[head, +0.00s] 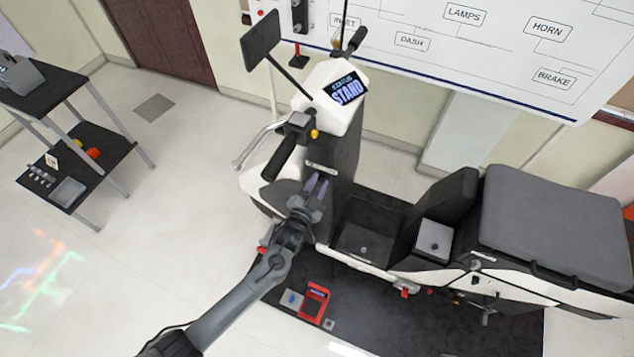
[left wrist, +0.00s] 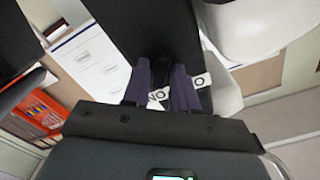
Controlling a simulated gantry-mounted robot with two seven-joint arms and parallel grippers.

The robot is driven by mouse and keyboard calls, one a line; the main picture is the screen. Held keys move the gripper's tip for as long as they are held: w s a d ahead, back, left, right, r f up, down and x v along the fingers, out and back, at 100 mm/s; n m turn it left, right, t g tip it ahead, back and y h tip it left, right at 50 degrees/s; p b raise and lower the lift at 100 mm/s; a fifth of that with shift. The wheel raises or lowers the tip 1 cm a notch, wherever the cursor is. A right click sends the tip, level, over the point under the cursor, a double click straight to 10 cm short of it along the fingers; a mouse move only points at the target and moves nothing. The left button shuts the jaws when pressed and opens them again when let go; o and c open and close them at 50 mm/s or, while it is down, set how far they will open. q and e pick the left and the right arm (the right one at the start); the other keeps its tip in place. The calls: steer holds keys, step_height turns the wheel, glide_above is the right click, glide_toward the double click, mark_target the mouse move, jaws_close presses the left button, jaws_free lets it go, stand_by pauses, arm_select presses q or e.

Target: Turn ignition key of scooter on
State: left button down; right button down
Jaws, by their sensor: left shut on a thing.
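The white and black scooter (head: 345,135) stands on a dark mat, its display (head: 346,88) lit with "STATUS STAND". A small pale label plate (head: 320,168) sits on the dark column below the handlebar. My left gripper (head: 317,184) is at this column, just below the plate. In the left wrist view, the purple fingers (left wrist: 162,78) are close together around a small dark part, which I take to be the ignition key. The plate (left wrist: 198,81) shows beside and between the fingers, with inverted lettering like "ON". The key's shape and angle are mostly hidden. My right gripper is out of view.
A red device (head: 314,302) lies on the mat (head: 410,325). A shelf cart (head: 75,165) stands at the left. A labelled board (head: 470,40) is behind.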

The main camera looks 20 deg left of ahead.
arm_select(q)
steer(key=m+p, duration=0.1)
steer(key=m, duration=0.3)
steer(key=shift+m, duration=0.4)
stand_by(0.4)
steer(key=c, duration=1.1)
jaws_free()
steer(key=shift+s, duration=0.1)
steer(key=shift+s+a, duration=0.2)
steer(key=shift+s, duration=5.1)
